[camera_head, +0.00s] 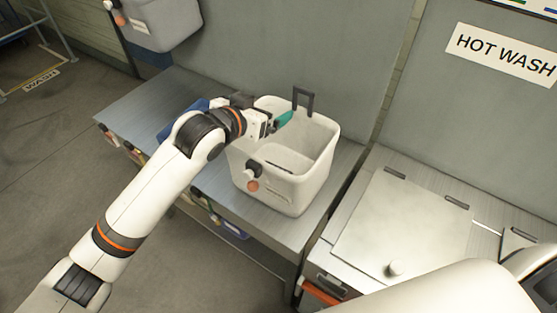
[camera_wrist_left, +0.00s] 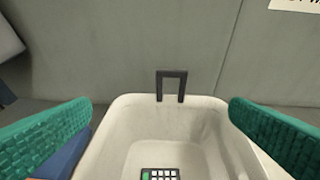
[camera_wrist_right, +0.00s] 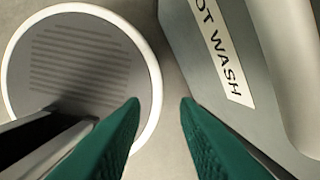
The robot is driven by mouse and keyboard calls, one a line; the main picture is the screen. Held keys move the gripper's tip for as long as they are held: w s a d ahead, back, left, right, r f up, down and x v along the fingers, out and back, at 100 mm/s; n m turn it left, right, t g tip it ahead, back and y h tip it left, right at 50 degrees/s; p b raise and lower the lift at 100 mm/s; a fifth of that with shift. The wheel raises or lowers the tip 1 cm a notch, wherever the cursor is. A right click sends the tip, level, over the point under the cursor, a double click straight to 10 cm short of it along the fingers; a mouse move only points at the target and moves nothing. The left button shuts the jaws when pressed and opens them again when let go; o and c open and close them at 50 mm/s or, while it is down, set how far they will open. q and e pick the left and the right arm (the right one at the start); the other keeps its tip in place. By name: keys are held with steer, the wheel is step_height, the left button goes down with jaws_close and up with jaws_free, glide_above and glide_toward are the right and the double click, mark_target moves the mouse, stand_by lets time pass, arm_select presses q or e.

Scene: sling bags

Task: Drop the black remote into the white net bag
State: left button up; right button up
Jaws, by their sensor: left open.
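A white, tub-shaped open bag (camera_head: 285,196) with a black handle (camera_head: 303,99) stands on the metal bench; no netting can be made out. It also shows in the left wrist view (camera_wrist_left: 215,112). The black remote (camera_wrist_left: 160,174), with pale buttons and a green patch, lies inside the bag, its near part cut off by the frame edge. In the head view only a dark sliver shows inside. My left gripper (camera_head: 279,122) is over the bag's back left rim, its green fingers wide apart with nothing between them. My right gripper (camera_wrist_right: 161,101) is open and empty.
A blue item (camera_head: 197,107) sits left of the bag, partly behind my left arm. A grey bin (camera_head: 160,22) hangs on the wall. A metal lid (camera_head: 400,225) covers the counter at right. A round white-rimmed disc (camera_wrist_right: 78,75) shows in the right wrist view.

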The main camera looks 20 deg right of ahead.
arm_select(q)
steer(key=b+v, duration=0.1)
steer(key=v, duration=0.6)
steer(key=shift+s+a+r, duration=0.15)
steer(key=shift+a+r, duration=0.05)
steer(key=shift+a, duration=0.05)
